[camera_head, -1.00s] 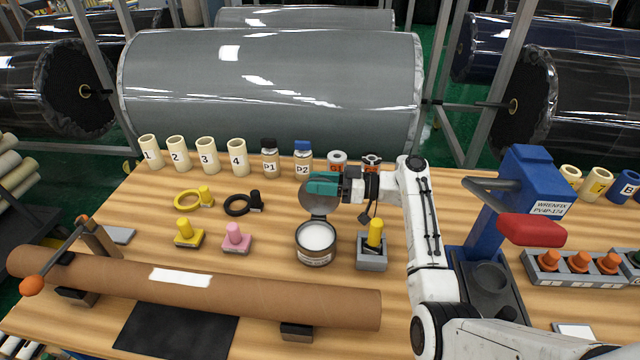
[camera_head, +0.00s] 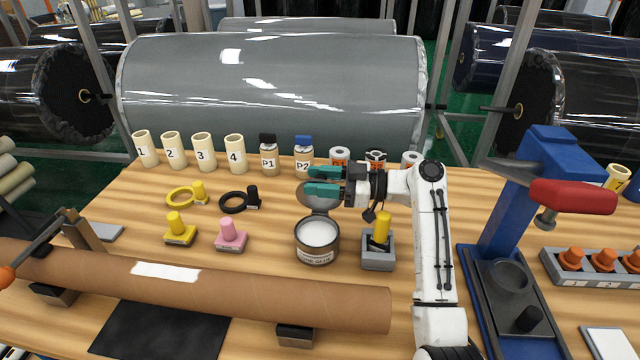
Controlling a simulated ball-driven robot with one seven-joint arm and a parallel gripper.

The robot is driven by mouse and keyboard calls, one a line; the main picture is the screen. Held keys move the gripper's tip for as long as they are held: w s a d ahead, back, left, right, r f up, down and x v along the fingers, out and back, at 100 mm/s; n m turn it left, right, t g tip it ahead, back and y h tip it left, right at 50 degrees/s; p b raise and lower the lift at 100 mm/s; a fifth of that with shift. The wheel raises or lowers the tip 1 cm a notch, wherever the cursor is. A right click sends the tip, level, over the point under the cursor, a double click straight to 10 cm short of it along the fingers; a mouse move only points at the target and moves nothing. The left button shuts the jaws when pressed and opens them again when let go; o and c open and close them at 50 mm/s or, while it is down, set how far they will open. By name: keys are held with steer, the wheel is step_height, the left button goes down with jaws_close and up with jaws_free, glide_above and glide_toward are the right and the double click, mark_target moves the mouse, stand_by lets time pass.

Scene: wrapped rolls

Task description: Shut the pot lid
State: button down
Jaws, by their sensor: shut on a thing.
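The pot (camera_head: 317,256) is a small dark round tin with a pale label and white contents, standing on the wooden table. Its grey round lid (camera_head: 318,203) stands raised at the pot's back rim, so the pot is uncovered. My gripper (camera_head: 312,180), with teal fingers, reaches in from the right at the lid's upper part and is shut on it. The fingers hide part of the lid, and the exact contact is hard to see.
A grey holder (camera_head: 377,262) with a yellow-handled tool stands right of the pot. Pink (camera_head: 230,237) and yellow (camera_head: 179,232) stamps stand to the left. Jars P1 (camera_head: 269,158) and P2 (camera_head: 303,160) stand behind. A brown roll (camera_head: 220,295) lies in front.

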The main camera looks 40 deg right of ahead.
steer(key=shift+s+a+f, duration=0.15)
steer(key=shift+s+f, duration=0.05)
steer(key=c, duration=0.8)
jaws_free()
steer(key=shift+r, duration=0.1)
